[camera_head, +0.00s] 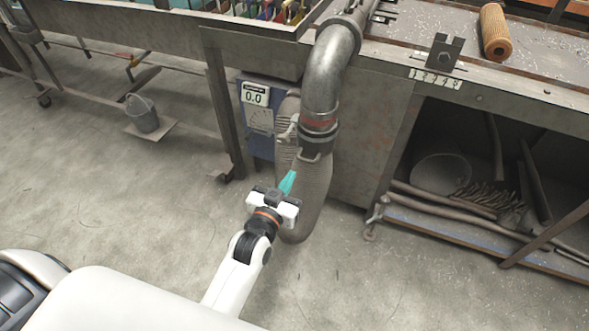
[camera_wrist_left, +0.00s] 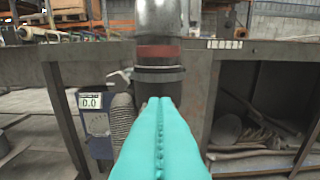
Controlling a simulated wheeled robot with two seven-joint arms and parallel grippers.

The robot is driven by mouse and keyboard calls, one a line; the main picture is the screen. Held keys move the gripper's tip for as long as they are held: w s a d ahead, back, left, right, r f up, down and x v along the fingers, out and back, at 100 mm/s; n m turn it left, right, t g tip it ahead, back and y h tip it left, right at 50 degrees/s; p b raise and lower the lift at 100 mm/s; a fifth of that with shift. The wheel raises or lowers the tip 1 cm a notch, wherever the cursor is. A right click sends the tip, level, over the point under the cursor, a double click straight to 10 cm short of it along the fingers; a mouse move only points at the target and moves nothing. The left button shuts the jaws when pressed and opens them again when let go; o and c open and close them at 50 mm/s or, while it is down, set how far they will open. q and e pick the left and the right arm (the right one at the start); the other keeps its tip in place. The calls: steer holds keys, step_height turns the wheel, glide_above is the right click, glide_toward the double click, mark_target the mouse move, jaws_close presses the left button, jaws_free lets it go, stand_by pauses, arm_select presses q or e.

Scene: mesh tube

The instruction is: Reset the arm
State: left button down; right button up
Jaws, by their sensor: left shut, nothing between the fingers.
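My left gripper (camera_head: 287,182) has teal fingers and is in front of the grey mesh tube (camera_head: 313,190) below the bench. Its fingers are shut with nothing between them, and they fill the lower middle of the left wrist view (camera_wrist_left: 161,135). The metal pipe elbow (camera_head: 328,70) bends down from the bench top to a dark collar with a reddish band, and the mesh tube hangs in a loop there. In the left wrist view the fingers hide part of the pipe's lower end (camera_wrist_left: 160,78). I cannot tell whether the fingers touch the tube. My right gripper is not in view.
A blue box with a display reading 0.0 (camera_head: 256,97) is at the bench's left side. A bucket (camera_head: 142,113) stands on the floor at left. A lower shelf (camera_head: 470,228) with rods and a bowl is at right. The floor in front is mostly clear.

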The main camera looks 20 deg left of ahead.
arm_select(q)
steer(key=shift+s, duration=0.25)
stand_by(0.3)
steer(key=s+d+f+m+g+h, duration=0.1)
steer(key=s+f+g, duration=0.4)
steer(key=f, duration=0.9)
steer(key=s+d+f+g, duration=0.1)
steer(key=s+f+g, duration=0.35)
steer(key=f, duration=0.95)
steer(key=s+a+f+g, duration=0.2)
steer(key=s+f, duration=0.3)
steer(key=s, duration=0.5)
steer(key=s+a+f+g+y+p, duration=0.1)
steer(key=s+a+f+g, duration=0.1)
steer(key=s+f, duration=0.4)
steer(key=s+a+f+m+g, duration=0.1)
steer(key=s+f, duration=0.5)
steer(key=s, duration=0.9)
steer(key=shift+s+a+f+g+y+p, duration=0.15)
steer(key=shift+a+f+g+y+p, duration=0.15)
steer(key=shift+a+g, duration=0.75)
steer(key=c, duration=2.1)
jaws_free()
steer(key=shift+a, duration=0.15)
steer(key=shift+c, duration=0.2)
